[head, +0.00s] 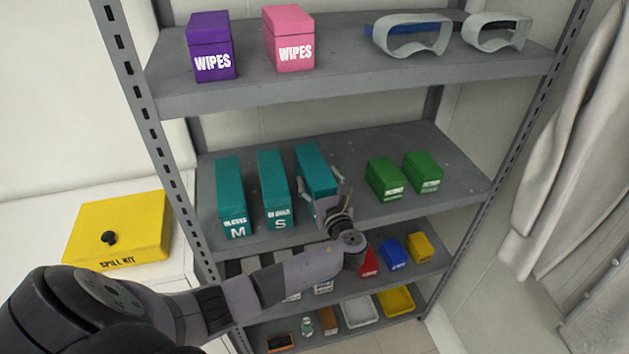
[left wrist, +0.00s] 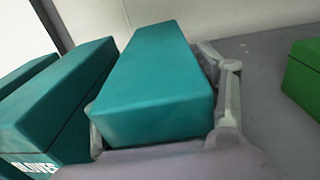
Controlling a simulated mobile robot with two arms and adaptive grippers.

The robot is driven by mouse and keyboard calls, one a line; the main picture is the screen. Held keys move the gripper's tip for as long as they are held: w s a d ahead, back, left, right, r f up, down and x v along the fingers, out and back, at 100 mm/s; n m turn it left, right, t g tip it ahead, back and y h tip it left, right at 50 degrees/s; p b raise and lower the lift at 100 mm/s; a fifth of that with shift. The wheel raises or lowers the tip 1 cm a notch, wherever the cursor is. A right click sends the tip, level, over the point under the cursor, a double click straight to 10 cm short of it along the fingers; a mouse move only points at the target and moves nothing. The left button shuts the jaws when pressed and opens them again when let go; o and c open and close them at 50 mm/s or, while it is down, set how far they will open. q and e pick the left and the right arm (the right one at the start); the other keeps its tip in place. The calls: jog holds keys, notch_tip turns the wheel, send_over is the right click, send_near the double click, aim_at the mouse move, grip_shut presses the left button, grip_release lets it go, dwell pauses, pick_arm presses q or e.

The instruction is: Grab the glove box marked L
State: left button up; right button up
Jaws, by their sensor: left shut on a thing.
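Three teal glove boxes stand in a row on the middle shelf in the head view. The left one (head: 232,197) is marked M and the middle one (head: 273,187) is marked S. The third teal box (head: 315,166) is at the right of the row; its front is hidden behind my left gripper (head: 323,192), so I cannot read its mark. In the left wrist view, this third box (left wrist: 155,75) sits between the fingers, and my left gripper is shut on it. It appears to rest on the shelf. My right gripper is not in view.
Two green boxes (head: 385,179) stand to the right on the same shelf (head: 452,160), with a gap between. The S box is close on the left. The upper shelf (head: 350,72) overhangs with wipes boxes and goggles.

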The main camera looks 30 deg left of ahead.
pick_arm(q)
jog(key=c, duration=0.8)
jog(key=shift+c, duration=0.2)
jog(key=shift+r, duration=0.1)
